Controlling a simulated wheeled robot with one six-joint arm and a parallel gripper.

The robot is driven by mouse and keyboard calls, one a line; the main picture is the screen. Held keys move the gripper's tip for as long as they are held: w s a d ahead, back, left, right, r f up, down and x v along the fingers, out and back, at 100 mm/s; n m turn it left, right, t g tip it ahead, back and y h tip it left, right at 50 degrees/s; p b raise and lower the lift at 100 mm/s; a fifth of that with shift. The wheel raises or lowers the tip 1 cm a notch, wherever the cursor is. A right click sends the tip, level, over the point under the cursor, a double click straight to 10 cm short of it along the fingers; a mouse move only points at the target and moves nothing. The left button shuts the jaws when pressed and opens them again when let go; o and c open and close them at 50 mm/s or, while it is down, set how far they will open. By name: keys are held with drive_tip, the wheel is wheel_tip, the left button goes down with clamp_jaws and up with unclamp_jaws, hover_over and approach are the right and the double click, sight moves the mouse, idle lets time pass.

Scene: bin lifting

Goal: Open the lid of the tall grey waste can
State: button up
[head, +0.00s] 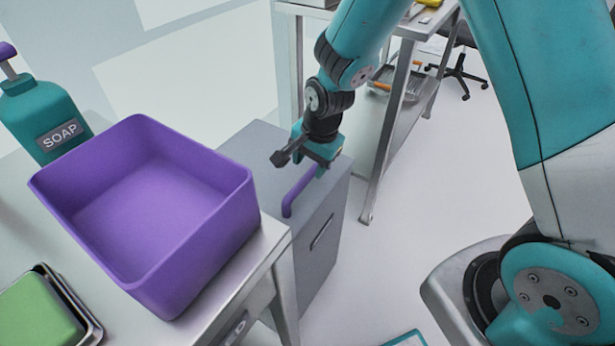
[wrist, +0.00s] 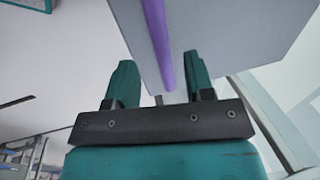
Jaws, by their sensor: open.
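The tall grey waste can (head: 322,245) stands on the floor behind the table's right edge. Its grey lid (head: 248,150) lies flat and looks shut, with a purple bar handle (head: 297,192) across it. My gripper (head: 301,168) is over the lid at the far end of the handle. In the wrist view, my gripper (wrist: 159,62) has its two teal fingers apart, and the purple handle (wrist: 156,35) runs into the gap between them. The lid (wrist: 215,35) fills the upper right there. I cannot tell whether either finger touches the handle.
A purple open bin (head: 205,255) stands on the near table (head: 268,243), with a teal soap bottle (head: 48,115) behind it and a green block in a tray (head: 92,328). A metal workbench (head: 385,150) stands close behind the can.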

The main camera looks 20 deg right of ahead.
sight(307, 176)
drive_tip(key=shift+w+a+f, duration=0.1)
drive_tip(key=shift+w+f, duration=0.05)
drive_tip(key=shift+f, duration=0.65)
drive_tip(key=shift+w+a+f, duration=0.1)
drive_tip(key=shift+f, duration=0.65)
drive_tip(key=shift+w+a+f, duration=0.1)
drive_tip(key=shift+w+f, duration=0.05)
drive_tip(key=shift+f, duration=0.65)
clamp_jaws()
drive_tip(key=shift+r, duration=0.1)
